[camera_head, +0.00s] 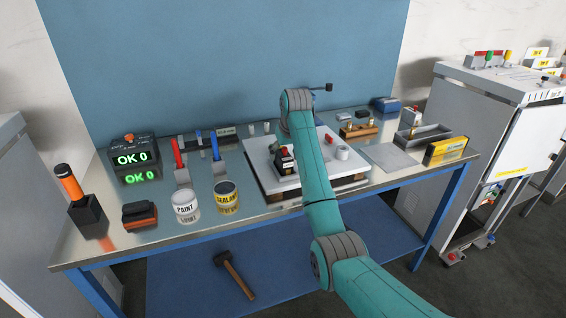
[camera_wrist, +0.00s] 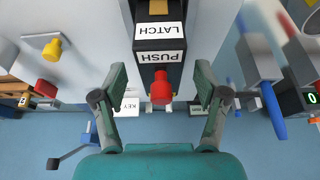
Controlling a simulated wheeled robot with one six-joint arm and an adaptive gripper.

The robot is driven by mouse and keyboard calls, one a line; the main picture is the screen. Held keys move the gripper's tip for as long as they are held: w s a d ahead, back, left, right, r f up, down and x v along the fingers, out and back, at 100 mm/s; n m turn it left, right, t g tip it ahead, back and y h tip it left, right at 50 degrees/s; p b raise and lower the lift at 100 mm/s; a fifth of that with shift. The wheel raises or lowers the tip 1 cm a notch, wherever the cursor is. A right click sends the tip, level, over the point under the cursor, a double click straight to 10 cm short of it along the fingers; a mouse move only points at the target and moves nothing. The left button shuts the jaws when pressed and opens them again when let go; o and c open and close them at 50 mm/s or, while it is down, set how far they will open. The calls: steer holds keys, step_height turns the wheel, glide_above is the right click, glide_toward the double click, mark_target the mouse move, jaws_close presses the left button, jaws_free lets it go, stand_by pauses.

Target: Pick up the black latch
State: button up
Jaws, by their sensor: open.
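The black latch (camera_wrist: 174,48) is a dark block with white labels reading LATCH and PUSH and a red knob (camera_wrist: 161,88) at its end. In the wrist view it is at the top centre, between and beyond the two fingers. My gripper (camera_wrist: 160,84) is open, with a finger on each side of the red knob and a visible gap to both. In the head view a small dark block that looks like the latch (camera_head: 285,161) stands on the white board, left of my arm. My gripper is not clearly visible there.
The white board (camera_head: 262,180) lies mid-bench. Paint (camera_head: 186,207) and sealant cans (camera_head: 227,197) stand at its left. A grey tray (camera_head: 422,136) and yellow box (camera_head: 446,150) stand at the right.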

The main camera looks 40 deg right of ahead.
steer(key=shift+x, duration=1.5)
steer(key=shift+s+a, duration=0.1)
steer(key=c, duration=1.2)
jaws_close()
steer(key=shift+r, duration=0.15)
